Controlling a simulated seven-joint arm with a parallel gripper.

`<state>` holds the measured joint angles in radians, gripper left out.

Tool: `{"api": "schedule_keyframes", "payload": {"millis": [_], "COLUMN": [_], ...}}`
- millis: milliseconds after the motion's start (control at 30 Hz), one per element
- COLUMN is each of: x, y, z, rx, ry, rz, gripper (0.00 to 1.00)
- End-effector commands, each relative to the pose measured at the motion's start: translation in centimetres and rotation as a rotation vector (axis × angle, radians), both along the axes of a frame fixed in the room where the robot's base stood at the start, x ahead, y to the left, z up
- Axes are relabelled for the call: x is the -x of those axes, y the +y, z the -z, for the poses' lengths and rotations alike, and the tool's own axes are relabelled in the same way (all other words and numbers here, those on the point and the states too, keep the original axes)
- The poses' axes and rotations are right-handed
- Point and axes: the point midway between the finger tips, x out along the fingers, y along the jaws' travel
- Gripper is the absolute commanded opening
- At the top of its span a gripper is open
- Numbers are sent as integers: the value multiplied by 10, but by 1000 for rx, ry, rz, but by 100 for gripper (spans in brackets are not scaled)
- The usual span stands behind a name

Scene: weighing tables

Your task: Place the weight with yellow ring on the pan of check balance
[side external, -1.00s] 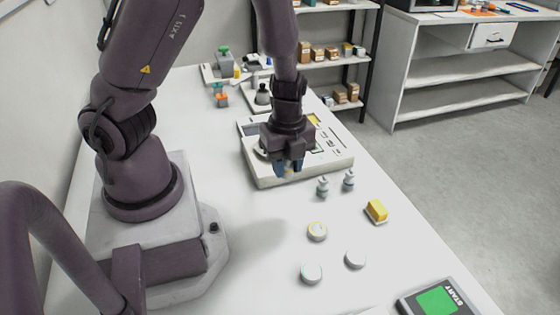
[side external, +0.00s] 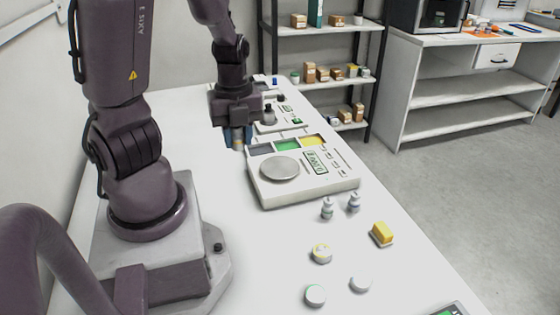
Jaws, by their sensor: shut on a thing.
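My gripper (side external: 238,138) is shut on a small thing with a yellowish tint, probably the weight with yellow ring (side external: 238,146). The fingers hide most of it. My gripper is just beyond the far left corner of the large near balance (side external: 305,192), apart from its pan. I cannot tell which is the check balance.
Two small grey weights (side external: 327,209) (side external: 353,202) stand in front of the near balance. A yellow block (side external: 382,233) and several round white discs, one with yellow (side external: 321,253), lie nearer. A shelf (side external: 330,85) stands behind the table.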

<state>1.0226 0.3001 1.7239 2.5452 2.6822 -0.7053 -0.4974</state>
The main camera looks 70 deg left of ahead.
Motion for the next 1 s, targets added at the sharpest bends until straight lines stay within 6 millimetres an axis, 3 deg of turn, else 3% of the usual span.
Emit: {"api": "schedule_keyframes", "payload": {"millis": [367, 667, 800, 1000], "x": [-21, -50, -74, -98], "y": [16, 36, 53, 68], "z": [8, 26, 40, 76], "rx": [-8, -6, -4, -2], "ry": [-9, -6, -6, -6], "rz": [-9, -8, -7, -4], "gripper": [0, 0, 0, 0]}}
